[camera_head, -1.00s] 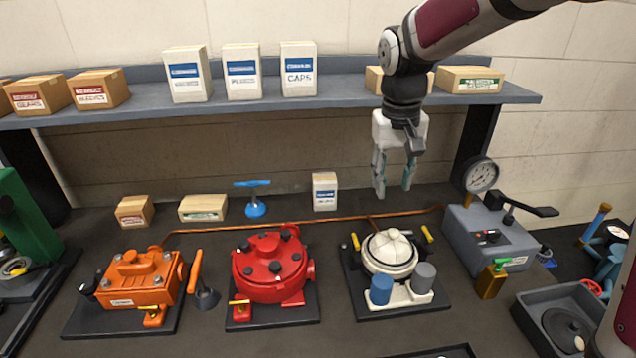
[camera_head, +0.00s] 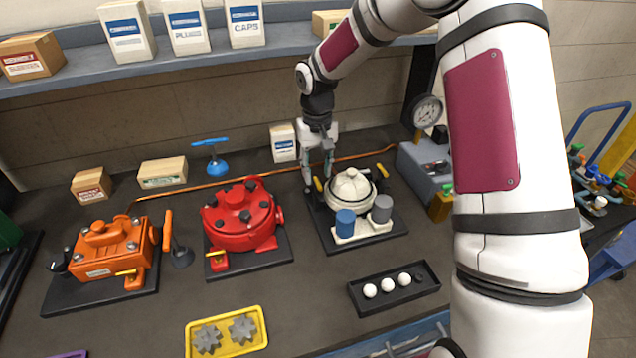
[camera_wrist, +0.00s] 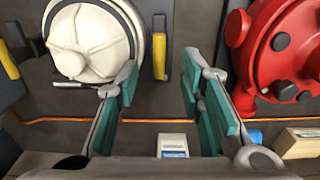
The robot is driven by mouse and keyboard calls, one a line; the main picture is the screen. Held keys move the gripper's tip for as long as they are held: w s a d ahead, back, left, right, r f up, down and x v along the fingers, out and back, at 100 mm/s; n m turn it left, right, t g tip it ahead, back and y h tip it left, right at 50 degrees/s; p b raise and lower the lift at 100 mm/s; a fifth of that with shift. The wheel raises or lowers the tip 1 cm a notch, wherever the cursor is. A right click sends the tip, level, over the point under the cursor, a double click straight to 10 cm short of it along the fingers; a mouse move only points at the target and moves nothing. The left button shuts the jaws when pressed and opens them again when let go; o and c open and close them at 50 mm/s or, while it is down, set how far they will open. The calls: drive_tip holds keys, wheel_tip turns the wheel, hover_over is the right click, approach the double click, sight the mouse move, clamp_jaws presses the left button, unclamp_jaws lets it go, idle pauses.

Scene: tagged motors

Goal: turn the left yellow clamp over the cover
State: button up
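The white motor with its round cream cover (camera_head: 351,190) stands on a dark base plate, with a blue and a grey cylinder in front. The left yellow clamp (camera_head: 318,184) is a short bar beside the cover's left edge; it does not lie across the cover. In the wrist view the same clamp (camera_wrist: 159,56) shows between and beyond my fingertips, right of the cover (camera_wrist: 90,40). The right yellow clamp (camera_head: 382,170) is beside the cover's other side. My gripper (camera_head: 318,184) is open, pointing down just behind the left clamp. It appears empty; contact cannot be told.
The red motor (camera_head: 240,215) stands left of the white one, the orange motor (camera_head: 105,250) further left. A gauge unit (camera_head: 425,160) is at the right, partly behind my arm. An orange cable (camera_head: 200,187) and a small white box (camera_head: 283,143) lie behind. A black tray (camera_head: 360,300) is in front.

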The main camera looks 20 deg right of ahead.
sight(317, 180)
drive_tip(key=shift+f+p, duration=0.3)
drive_tip(key=shift+f, duration=2.2)
clamp_jaws()
